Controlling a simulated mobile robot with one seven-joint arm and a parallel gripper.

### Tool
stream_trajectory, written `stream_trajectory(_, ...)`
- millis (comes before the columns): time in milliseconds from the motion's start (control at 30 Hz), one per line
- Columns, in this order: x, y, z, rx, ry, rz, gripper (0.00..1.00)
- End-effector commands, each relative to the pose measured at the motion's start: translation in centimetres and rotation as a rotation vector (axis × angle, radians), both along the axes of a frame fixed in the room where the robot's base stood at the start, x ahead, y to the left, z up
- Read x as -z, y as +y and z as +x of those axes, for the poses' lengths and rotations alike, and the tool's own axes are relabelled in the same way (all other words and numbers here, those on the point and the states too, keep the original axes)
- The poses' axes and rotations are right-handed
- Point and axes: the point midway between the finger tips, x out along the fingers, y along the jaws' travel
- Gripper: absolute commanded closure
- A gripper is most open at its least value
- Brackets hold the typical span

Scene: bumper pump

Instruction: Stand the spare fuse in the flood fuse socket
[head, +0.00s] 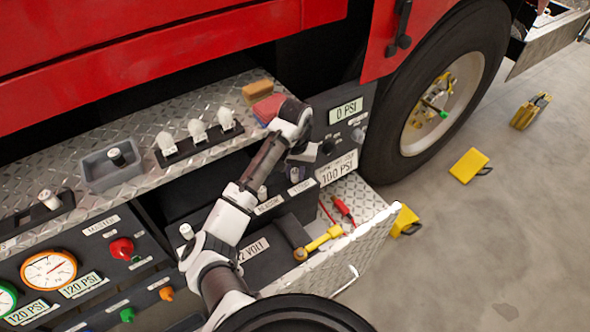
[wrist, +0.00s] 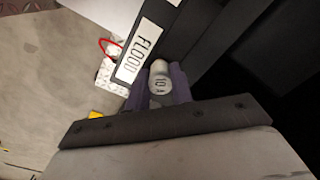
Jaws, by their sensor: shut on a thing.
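The FLOOD label (wrist: 140,50) is on a dark box edge right beside the fuse. The socket itself is hidden behind the fuse and fingers, so I cannot tell whether the fuse is in it or above it. In the head view my wrist is over the dark fuse box (head: 285,213) by the drawer, and the fingers are mostly hidden.
An open diamond-plate drawer (head: 372,235) holds a yellow tool (head: 320,241) and a red-handled tool (head: 343,209). A grey tray (head: 97,181) with a fuse-like cylinder (head: 117,156) and a bulb rack (head: 205,145) stand on the ledge. The tyre (head: 380,140) is at right.

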Motion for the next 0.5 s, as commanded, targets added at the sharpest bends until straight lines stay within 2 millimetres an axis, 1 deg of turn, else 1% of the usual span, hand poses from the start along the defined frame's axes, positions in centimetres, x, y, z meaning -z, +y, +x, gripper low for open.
stream_trajectory(233, 0.05, 0.01, 0.00, 0.000, 0.000, 0.000, 0.99)
stream_trajectory(267, 0.05, 0.01, 0.00, 0.000, 0.000, 0.000, 0.73)
stream_trajectory(400, 0.05, 0.01, 0.00, 0.000, 0.000, 0.000, 0.55)
stream_trajectory(433, 0.05, 0.01, 0.00, 0.000, 0.000, 0.000, 0.52)
stream_trajectory(500, 0.05, 0.02, 0.00, 0.000, 0.000, 0.000, 0.52)
